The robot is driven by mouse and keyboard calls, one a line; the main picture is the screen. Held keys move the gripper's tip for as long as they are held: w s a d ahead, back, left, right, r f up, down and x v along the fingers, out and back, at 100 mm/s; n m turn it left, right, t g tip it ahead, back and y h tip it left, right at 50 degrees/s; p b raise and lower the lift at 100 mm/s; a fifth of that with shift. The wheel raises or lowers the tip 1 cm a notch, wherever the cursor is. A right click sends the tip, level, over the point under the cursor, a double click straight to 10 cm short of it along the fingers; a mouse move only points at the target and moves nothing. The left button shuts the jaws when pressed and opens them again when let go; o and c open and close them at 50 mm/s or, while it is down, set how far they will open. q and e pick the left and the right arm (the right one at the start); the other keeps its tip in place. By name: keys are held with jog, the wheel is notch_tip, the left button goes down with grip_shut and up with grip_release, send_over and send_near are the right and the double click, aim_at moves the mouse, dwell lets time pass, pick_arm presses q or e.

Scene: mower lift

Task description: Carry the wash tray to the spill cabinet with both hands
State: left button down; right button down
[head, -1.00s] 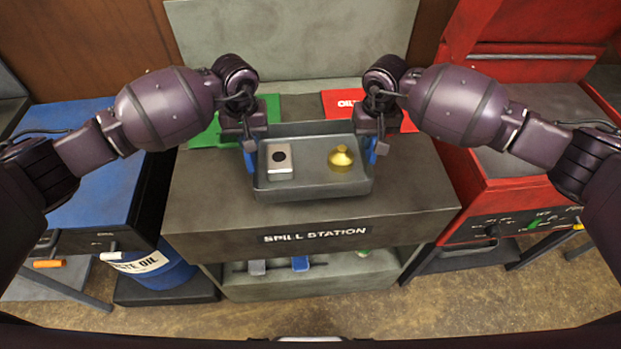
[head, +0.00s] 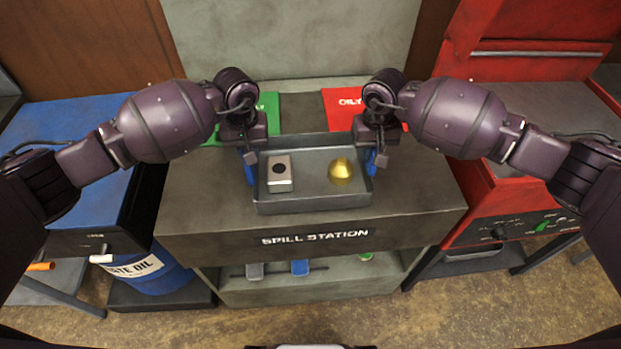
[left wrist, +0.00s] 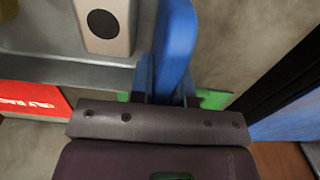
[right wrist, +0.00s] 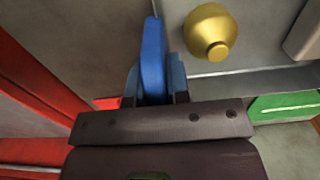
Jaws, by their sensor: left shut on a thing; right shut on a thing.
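The grey wash tray (head: 312,203) is over the top of the spill cabinet (head: 420,205), which is marked SPILL STATION. I cannot tell whether the tray touches the cabinet top. In the tray are a pale box with a dark round spot (head: 279,178) and a round brass piece (head: 341,171). My left gripper (head: 249,165) is shut on the tray's left blue handle (left wrist: 176,45). My right gripper (head: 372,160) is shut on the right blue handle (right wrist: 153,60). The tray looks level. The fingertips are partly hidden by the wrists in the head view.
A green panel (head: 267,105) and a red panel (head: 345,103) lie behind the tray. A blue bench (head: 80,180) and waste oil drum (head: 150,272) stand left. A red machine (head: 500,195) stands right. Small items sit on the cabinet's lower shelf (head: 320,290).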

pick_arm(q)
jog(key=c, duration=1.5)
grip_release()
jog(key=shift+f, duration=0.15)
pick_arm(e)
jog(key=c, duration=1.5)
grip_release()
jog(key=shift+d+f, duration=0.1)
jog(key=shift+f, duration=0.05)
pick_arm(q)
jog(key=o, duration=0.4)
pick_arm(e)
jog(key=o, duration=0.4)
pick_arm(q)
notch_tip(320, 180, up, 12)
pick_arm(e)
notch_tip(320, 180, up, 12)
jog(key=shift+r, duration=0.1)
